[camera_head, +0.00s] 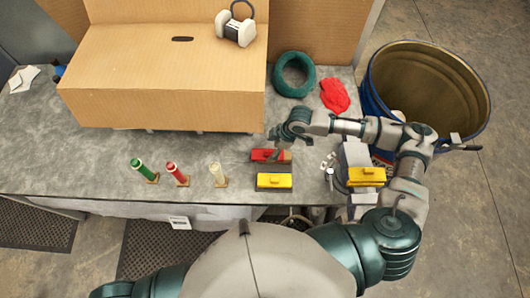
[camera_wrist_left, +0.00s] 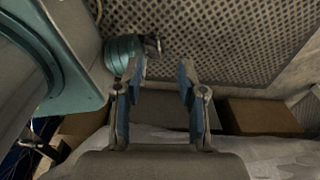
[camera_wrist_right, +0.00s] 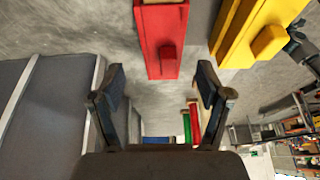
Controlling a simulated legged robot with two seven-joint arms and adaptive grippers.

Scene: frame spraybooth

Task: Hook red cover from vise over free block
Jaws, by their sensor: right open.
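The red cover (camera_head: 266,155), with a small raised handle, sits on a block on the grey table. My right gripper (camera_head: 275,139) is open and empty, just behind it. In the right wrist view the red cover (camera_wrist_right: 163,50) lies just beyond and above the parted fingers (camera_wrist_right: 160,85), not between them. A yellow cover (camera_head: 275,181) rests on a grey block in front of the red one. The vise (camera_head: 357,157) at the right holds another yellow cover (camera_head: 367,177), not a red one. My left gripper (camera_wrist_left: 162,68) is open and empty in its wrist view, over a floor mat.
Green (camera_head: 144,170), red (camera_head: 176,174) and cream (camera_head: 219,174) tubes stand to the left. A large cardboard box (camera_head: 165,85) fills the back. A green coil (camera_head: 294,74), a red cloth (camera_head: 334,95) and a blue barrel (camera_head: 473,112) are at the right.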

